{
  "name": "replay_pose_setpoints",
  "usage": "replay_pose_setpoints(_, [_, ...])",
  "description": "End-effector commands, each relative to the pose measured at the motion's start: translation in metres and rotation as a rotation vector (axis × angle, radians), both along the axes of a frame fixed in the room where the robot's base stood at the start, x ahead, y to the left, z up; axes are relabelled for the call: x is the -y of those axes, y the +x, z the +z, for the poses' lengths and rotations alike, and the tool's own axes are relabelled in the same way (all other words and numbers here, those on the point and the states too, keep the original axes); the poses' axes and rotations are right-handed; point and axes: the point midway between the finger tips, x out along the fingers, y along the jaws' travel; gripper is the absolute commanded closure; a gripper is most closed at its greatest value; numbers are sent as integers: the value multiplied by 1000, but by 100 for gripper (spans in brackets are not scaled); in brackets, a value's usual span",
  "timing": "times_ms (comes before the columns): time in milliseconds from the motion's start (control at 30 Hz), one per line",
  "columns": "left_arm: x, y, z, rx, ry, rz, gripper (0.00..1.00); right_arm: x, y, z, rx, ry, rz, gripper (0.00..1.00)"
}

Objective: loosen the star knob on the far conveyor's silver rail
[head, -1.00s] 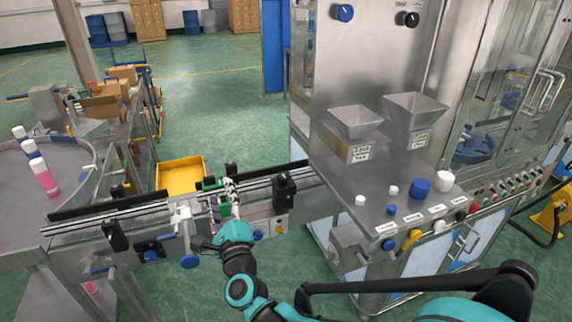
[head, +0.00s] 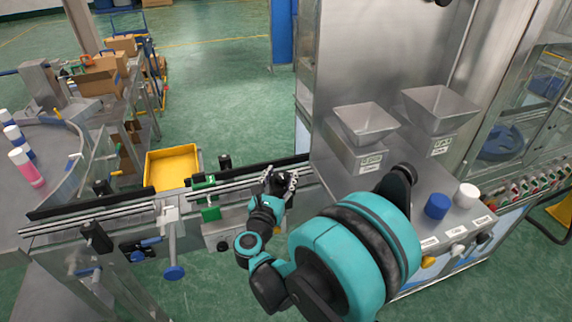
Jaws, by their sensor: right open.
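The conveyor (head: 110,215) with silver rails runs across the middle of the head view into the machine. My right gripper (head: 281,179) is open above the conveyor's right end, close to the machine. Its fingers overlap the rails in the picture, and I cannot tell whether they touch anything. The left gripper is out of view.
A green bracket (head: 208,197) sits across the conveyor left of my right gripper. A blue-ended handle (head: 174,272) hangs in front. The steel machine (head: 345,60) with two hoppers stands close on the right. A yellow bin (head: 172,167) is behind the conveyor.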

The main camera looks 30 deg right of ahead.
Motion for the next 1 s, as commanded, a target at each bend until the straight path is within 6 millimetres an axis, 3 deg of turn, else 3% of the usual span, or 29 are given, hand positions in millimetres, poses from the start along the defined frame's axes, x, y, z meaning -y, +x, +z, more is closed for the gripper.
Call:
replay_pose_setpoints(300, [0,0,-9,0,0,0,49,32,29,-1,-1,-2,-1,48])
replay_pose_setpoints(633, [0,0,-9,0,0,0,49,34,32,0,-1,-2,2,48])
replay_pose_setpoints(800, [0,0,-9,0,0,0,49,34,32,0,-1,-2,2,93])
replay_pose_setpoints(833, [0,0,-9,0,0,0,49,34,32,0,-1,-2,2,97])
replay_pose_setpoints(1000, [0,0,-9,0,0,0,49,34,32,0,-1,-2,2,100])
